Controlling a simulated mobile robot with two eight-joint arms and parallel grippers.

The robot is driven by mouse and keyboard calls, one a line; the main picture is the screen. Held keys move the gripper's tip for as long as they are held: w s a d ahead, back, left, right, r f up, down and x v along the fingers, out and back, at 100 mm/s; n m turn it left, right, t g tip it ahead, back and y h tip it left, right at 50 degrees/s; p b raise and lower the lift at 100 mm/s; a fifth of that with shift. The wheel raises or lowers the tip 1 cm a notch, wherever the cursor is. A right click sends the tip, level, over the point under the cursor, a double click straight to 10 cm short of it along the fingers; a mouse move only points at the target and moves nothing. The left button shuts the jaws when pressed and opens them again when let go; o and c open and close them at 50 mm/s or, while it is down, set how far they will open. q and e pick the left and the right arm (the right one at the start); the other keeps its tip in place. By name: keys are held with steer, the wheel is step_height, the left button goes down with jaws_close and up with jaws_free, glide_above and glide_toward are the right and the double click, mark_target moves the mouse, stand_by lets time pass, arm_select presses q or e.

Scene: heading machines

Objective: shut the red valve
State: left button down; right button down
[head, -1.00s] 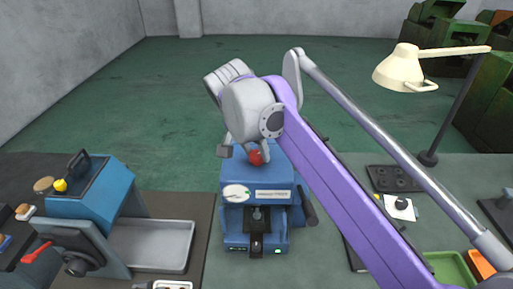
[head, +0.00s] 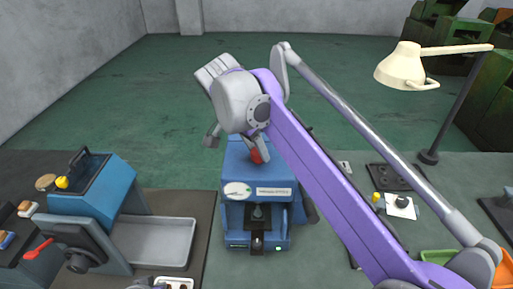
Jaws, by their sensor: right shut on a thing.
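The red valve (head: 256,157) shows as a small red knob on top of the blue machine (head: 257,180) in the middle of the head view. My right gripper (head: 236,143) comes down over the top of this machine, at the end of the purple arm. It is shut on the red valve, which is partly hidden by the finger. One finger stands left of the valve and the other is against it. My left gripper is not in view.
A blue machine with a red-handled lever (head: 38,249) and a grey tray (head: 160,243) stands at the left. A cream lamp (head: 404,67) stands at the right. Orange and green bins are at the lower right, partly behind my arm.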

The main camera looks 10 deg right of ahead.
steer(key=shift+c, duration=1.7)
jaws_free()
steer(key=v, duration=1)
steer(key=shift+r, duration=0.4)
steer(key=shift+a, duration=0.15)
